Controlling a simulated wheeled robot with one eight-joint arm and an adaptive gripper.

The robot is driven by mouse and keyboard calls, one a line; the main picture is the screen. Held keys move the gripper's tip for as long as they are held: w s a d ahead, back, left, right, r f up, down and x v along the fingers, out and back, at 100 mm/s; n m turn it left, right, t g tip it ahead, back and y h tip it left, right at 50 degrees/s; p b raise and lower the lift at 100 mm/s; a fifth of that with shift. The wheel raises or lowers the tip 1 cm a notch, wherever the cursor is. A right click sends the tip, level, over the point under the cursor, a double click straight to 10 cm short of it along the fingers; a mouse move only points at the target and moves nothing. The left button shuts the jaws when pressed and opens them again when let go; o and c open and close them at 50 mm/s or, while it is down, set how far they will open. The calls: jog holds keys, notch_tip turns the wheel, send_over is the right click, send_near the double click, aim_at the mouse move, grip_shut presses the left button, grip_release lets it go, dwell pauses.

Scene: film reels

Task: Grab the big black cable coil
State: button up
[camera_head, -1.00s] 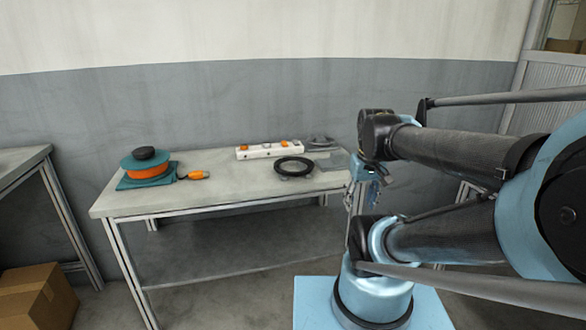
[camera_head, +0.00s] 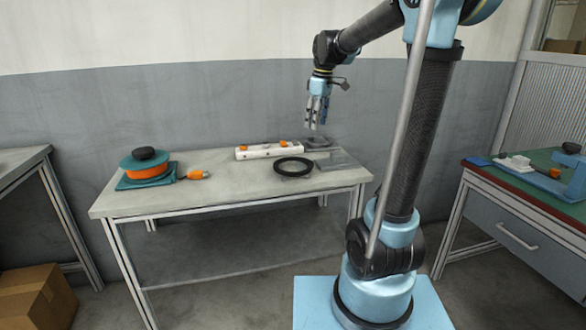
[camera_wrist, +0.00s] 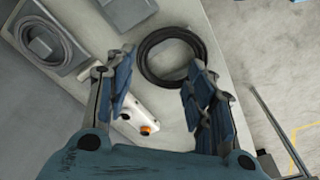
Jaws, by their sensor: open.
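The big black cable coil (camera_head: 294,159) lies flat on the right half of the grey table (camera_head: 225,190), in front of a white power strip. In the wrist view the coil (camera_wrist: 147,50) is a black ring, just beyond and between my fingertips. My gripper (camera_head: 317,127) is open and empty, pointing down, high above the back right of the table. Its blue fingers (camera_wrist: 158,72) stand wide apart in the wrist view and do not touch the coil. A smaller grey coil (camera_head: 318,141) lies behind the black one and also shows in the wrist view (camera_wrist: 44,40).
A white power strip (camera_head: 262,150) with orange switches lies close behind the coil. An orange and teal cable reel (camera_head: 146,166) with an orange plug sits at the table's left. A green-topped bench (camera_head: 535,180) stands at right. The table's front middle is bare.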

jog(key=n, duration=0.2)
send_over(299, 156)
jog(key=s+d, duration=0.1)
jog(key=d, duration=0.2)
jog(key=a, duration=0.1)
jog(key=f, duration=0.5)
jog(key=w+a+f, duration=0.1)
jog(key=f, duration=0.5)
jog(key=a+f, duration=0.1)
jog(key=f, duration=0.4)
jog(key=shift+w+f, duration=0.2)
jog(key=shift+f, duration=0.2)
jog(key=shift+c, duration=0.5)
grip_shut()
